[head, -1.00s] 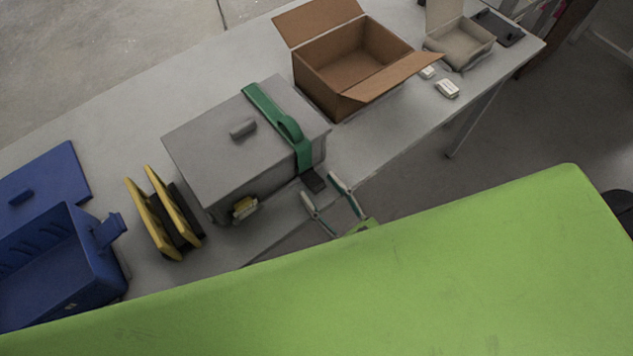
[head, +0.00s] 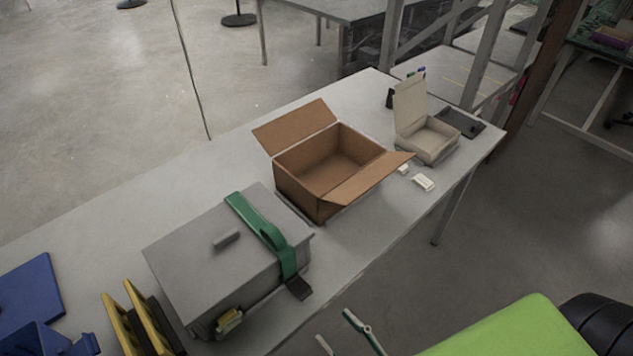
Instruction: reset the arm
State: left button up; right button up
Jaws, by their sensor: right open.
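My right gripper (head: 336,330) shows at the bottom edge of the head view, its two pale fingers spread apart with nothing between them. It is just off the front edge of the grey table (head: 365,235), in front of the grey lidded box (head: 200,250). The lower part of the gripper is cut off by the picture edge. My left gripper is not in view.
A green strap (head: 262,228) lies over the grey box. Behind it stands an open cardboard box (head: 300,185), with small white items (head: 423,183) and a small open carton (head: 430,148) further right. Yellow-edged pieces (head: 135,315) and blue containers (head: 30,290) are at left.

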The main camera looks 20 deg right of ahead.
jog(key=s+d+f+g+h, duration=0.1)
jog(key=f+g, duration=0.2)
jog(key=f, duration=0.5)
jog(key=s+d+f+m+g+h, duration=0.1)
jog(key=f+g+h, duration=0.1)
jog(key=f, duration=0.6)
jog(key=s+d+f+g+h, duration=0.1)
jog(key=f+g, duration=0.2)
jog(key=f, duration=0.6)
jog(key=s+d+f+g+h, duration=0.1)
jog(key=s+d+f+g, duration=0.1)
jog(key=s+f+g, duration=0.3)
jog(key=s+d+f+g+h, duration=0.1)
jog(key=s+d+f+g, duration=0.2)
jog(key=s+f, duration=0.8)
jog(key=s+g, duration=0.1)
jog(key=s, duration=0.1)
jog(key=shift+s+m+g+h, duration=0.3)
jog(key=shift+s+g+h, duration=0.1)
